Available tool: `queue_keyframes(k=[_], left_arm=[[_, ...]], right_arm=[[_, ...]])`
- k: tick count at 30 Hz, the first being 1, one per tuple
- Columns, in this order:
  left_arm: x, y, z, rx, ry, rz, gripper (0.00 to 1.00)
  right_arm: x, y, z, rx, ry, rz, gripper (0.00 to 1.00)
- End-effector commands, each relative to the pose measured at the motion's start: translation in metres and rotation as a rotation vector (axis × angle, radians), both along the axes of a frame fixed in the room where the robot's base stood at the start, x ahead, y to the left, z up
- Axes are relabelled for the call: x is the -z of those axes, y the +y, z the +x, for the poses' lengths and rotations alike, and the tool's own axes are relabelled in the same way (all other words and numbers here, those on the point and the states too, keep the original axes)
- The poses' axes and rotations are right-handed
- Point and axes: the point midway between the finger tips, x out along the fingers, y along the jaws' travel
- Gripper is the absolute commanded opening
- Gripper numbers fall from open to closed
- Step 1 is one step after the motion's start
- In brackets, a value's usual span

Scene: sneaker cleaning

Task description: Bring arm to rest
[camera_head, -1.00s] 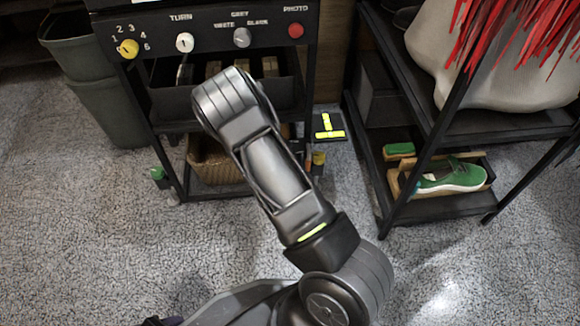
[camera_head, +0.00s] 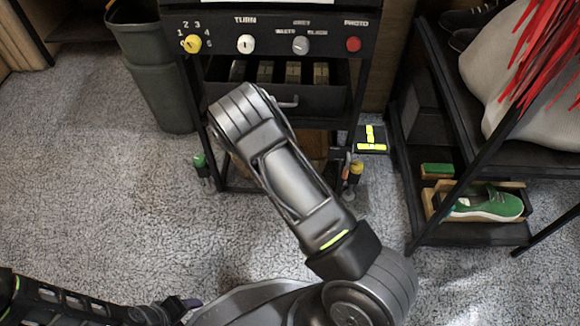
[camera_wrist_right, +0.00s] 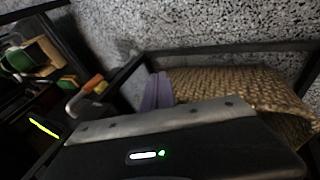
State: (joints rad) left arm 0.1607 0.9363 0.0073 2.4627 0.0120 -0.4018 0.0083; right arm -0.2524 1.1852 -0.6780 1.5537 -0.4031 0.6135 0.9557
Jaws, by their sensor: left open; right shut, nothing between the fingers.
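My grey right arm (camera_head: 290,180) rises through the middle of the head view, bent in front of the black control rack (camera_head: 270,30). It hides its own gripper there. In the right wrist view the purple fingers of the right gripper (camera_wrist_right: 157,92) are together and empty, in front of a woven basket (camera_wrist_right: 235,85).
A black shelf (camera_head: 465,233) at the right holds a green shoe (camera_head: 487,205) in a wooden holder and a green brush (camera_head: 437,169). A grey bin (camera_head: 155,70) stands left of the rack. Carpet (camera_head: 90,170) is clear at the left.

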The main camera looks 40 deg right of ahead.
Motion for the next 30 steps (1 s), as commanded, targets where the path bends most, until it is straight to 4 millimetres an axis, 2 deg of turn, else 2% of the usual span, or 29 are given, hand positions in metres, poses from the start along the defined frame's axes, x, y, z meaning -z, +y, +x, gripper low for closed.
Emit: queue_keyframes(k=[9,14,17,19,22,24,27,30], left_arm=[[0.0,0.0,0.0,0.0,0.0,0.0,0.6],[0.0,0.0,0.0,0.0,0.0,0.0,0.6],[0.0,0.0,0.0,0.0,0.0,0.0,0.6],[0.0,0.0,0.0,0.0,0.0,0.0,0.6],[0.0,0.0,0.0,0.0,0.0,0.0,0.6],[0.0,0.0,0.0,0.0,0.0,0.0,0.6],[0.0,0.0,0.0,0.0,0.0,0.0,0.6],[0.0,0.0,0.0,0.0,0.0,0.0,0.6]], right_arm=[[0.0,0.0,0.0,-0.013,0.005,0.002,0.0],[0.01,0.009,0.013,-0.158,-0.006,0.056,0.0],[0.038,0.047,0.0,-0.312,-0.009,0.171,0.0],[0.058,0.082,-0.021,-0.403,-0.02,0.273,0.0],[0.078,0.139,-0.062,-0.507,-0.056,0.423,0.0],[0.081,0.175,-0.091,-0.554,-0.091,0.508,0.0],[0.075,0.218,-0.127,-0.591,-0.137,0.599,0.0],[0.061,0.25,-0.157,-0.598,-0.175,0.668,0.0]])
